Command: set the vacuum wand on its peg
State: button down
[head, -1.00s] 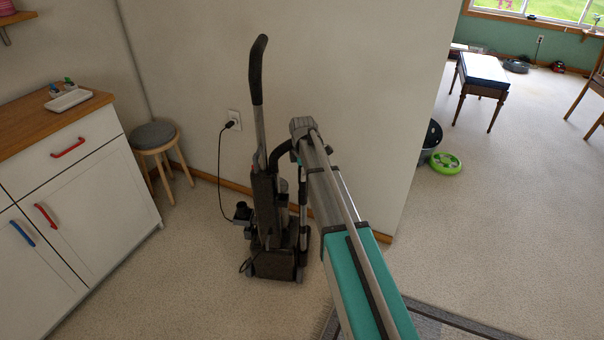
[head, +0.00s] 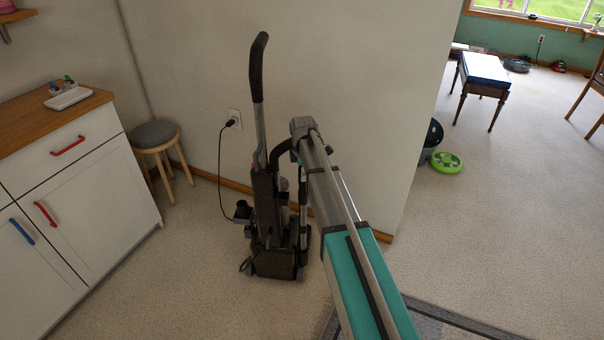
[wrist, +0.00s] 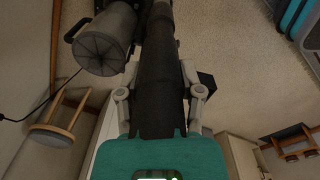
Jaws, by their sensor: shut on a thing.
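The upright vacuum (head: 266,215) stands on the carpet by the wall, dark, with a long handle tilted slightly. A thin dark and grey tube, which looks like the wand (head: 303,215), runs upright along its right side, partly behind my arm. In the wrist view my gripper (wrist: 160,72) is shut on the dark wand (wrist: 158,95), one finger on each side. A grey round canister part of the vacuum (wrist: 103,42) is close at the left. I cannot make out the peg, or whether the wand touches it. In the head view my arm hides the gripper.
A black cord runs from the wall outlet (head: 235,118) to behind the vacuum. A round stool (head: 154,134) and white cabinet (head: 85,190) stand left. A dark bin (head: 432,138) and green ring-shaped item (head: 446,161) are right, past the wall's end. Carpet ahead of the vacuum is clear.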

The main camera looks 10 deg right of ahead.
aim_at(302, 190)
jog(key=shift+f+b, duration=4.2)
jog(key=shift+f, duration=0.05)
dwell(3.8)
